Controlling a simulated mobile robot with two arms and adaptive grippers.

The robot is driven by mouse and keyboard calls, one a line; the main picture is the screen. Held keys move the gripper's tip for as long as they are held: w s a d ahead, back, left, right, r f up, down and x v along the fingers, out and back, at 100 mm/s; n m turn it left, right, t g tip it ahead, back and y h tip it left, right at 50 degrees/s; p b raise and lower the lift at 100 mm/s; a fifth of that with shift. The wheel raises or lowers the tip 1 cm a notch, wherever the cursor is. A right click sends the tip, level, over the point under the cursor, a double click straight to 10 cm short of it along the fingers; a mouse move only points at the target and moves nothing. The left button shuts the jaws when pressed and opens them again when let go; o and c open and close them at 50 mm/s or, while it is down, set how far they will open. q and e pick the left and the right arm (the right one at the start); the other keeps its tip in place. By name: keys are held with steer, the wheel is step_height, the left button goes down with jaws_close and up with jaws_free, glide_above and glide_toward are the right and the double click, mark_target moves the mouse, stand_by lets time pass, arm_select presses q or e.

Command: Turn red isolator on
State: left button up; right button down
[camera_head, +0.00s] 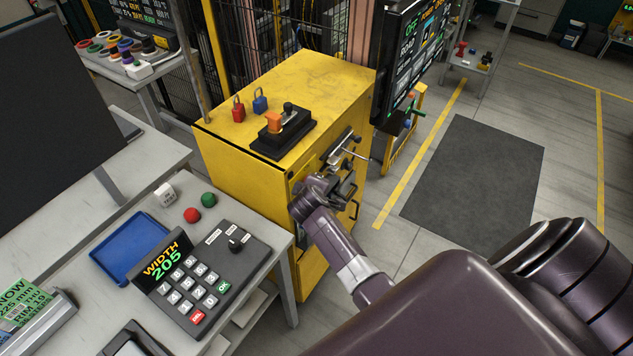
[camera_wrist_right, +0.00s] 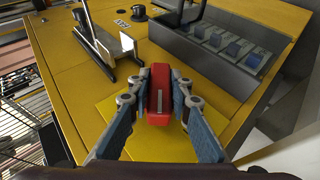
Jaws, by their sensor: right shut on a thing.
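The red isolator handle (camera_wrist_right: 158,88) stands in the middle of the right wrist view, in front of a bright yellow plate (camera_wrist_right: 165,143). Its long side runs up and down in that picture. My right gripper (camera_wrist_right: 157,100) has one finger on each side of the handle and is shut on it. In the head view my right gripper (camera_head: 325,190) is at the front face of the yellow cabinet (camera_head: 222,165) and hides the isolator. No on or off mark can be read. My left gripper is in neither view.
On the cabinet top are a red padlock (camera_head: 238,112), a blue padlock (camera_head: 260,104) and a black control box (camera_head: 283,135) with an orange knob. A metal lever (camera_head: 340,150) sits close beside my gripper. A keypad (camera_head: 205,275) stands on the grey table.

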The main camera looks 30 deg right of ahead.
steer(key=y, duration=0.1)
steer(key=g+y, duration=0.1)
steer(key=w+r+m+g+y, duration=0.1)
steer(key=y, duration=0.1)
steer(key=shift+s+a+f+m+g+y, duration=0.15)
steer(key=shift+g+y, duration=0.25)
steer(key=shift+y, duration=0.6)
steer(key=shift+d+m+g+y, duration=0.1)
steer(key=shift+m+g+y, duration=0.25)
steer(key=shift+y, duration=0.65)
steer(key=shift+a, duration=0.1)
steer(key=c, duration=1.8)
jaws_free()
steer(key=shift+o, duration=0.2)
steer(key=shift+f, duration=0.1)
steer(key=shift+a, duration=0.15)
steer(key=shift+s+d+f, duration=0.1)
steer(key=shift+d+f, duration=0.1)
